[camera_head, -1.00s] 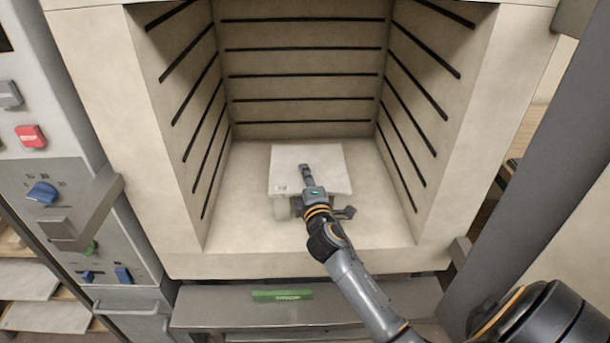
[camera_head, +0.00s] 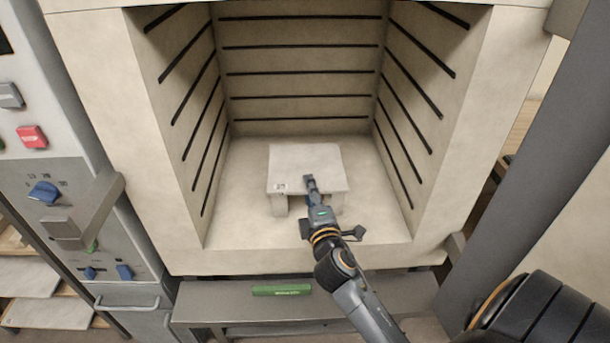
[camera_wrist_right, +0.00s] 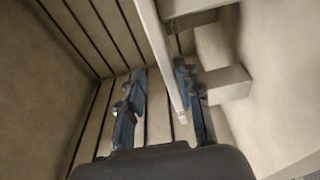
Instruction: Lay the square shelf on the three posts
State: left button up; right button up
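The square shelf (camera_head: 300,160) is a pale flat slab inside the kiln, level and raised above the floor. Its underside meets pale posts; a front left post (camera_head: 279,207) shows below its front edge, and the others are mostly hidden in the head view. In the right wrist view, a post (camera_wrist_right: 229,85) stands beside the shelf (camera_wrist_right: 160,45). My right gripper (camera_head: 311,187) is at the shelf's front edge, one finger above it. In the wrist view its blue fingers (camera_wrist_right: 160,82) stand apart on both sides of the slab, with a gap. My left gripper is out of view.
Bare floor (camera_head: 235,225) lies in front and at both sides. A control panel (camera_head: 45,190) stands left; a grey ledge (camera_head: 215,305) lies below the opening.

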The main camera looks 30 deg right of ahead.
jog(key=shift+v, duration=2.1)
